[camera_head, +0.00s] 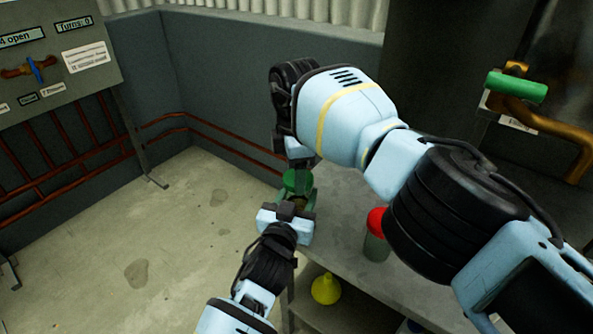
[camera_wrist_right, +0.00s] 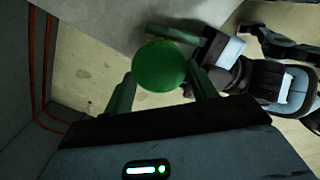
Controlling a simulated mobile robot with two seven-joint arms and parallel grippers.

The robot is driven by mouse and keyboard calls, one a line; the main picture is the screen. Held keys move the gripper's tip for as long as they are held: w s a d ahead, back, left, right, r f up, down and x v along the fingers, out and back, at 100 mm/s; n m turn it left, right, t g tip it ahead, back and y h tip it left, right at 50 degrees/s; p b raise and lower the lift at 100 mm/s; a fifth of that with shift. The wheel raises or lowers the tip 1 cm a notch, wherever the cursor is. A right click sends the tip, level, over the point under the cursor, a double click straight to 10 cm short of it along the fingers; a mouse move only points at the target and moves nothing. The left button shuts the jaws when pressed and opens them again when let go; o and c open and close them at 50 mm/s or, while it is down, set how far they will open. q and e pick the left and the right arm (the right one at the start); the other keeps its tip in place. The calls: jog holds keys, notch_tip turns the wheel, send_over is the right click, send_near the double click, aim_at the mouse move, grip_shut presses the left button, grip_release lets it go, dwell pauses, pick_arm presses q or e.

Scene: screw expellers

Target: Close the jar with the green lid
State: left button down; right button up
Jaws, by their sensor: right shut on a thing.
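The round green lid (camera_head: 297,182) is at the near-left corner of the metal table, below my right gripper (camera_head: 299,165). In the right wrist view the lid (camera_wrist_right: 160,66) shows as a green disc between the fingers of my right gripper (camera_wrist_right: 162,88), which is shut on it. A greenish jar (camera_head: 303,199) shows in part just under the lid; whether the two touch or are threaded together is hidden. My left gripper (camera_head: 290,210) reaches the jar from the front, also seen in the right wrist view (camera_wrist_right: 212,48). Its fingers are mostly hidden, so its grip is unclear.
A jar with a red lid (camera_head: 377,222) stands on the table (camera_head: 345,205), close under my right arm. A yellow funnel (camera_head: 326,289) is on the lower shelf. A machine with a green handle (camera_head: 516,87) stands at the right. The floor at left is clear.

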jog(key=shift+m, duration=0.9)
jog(key=o, duration=0.9)
jog(key=shift+o, duration=0.2)
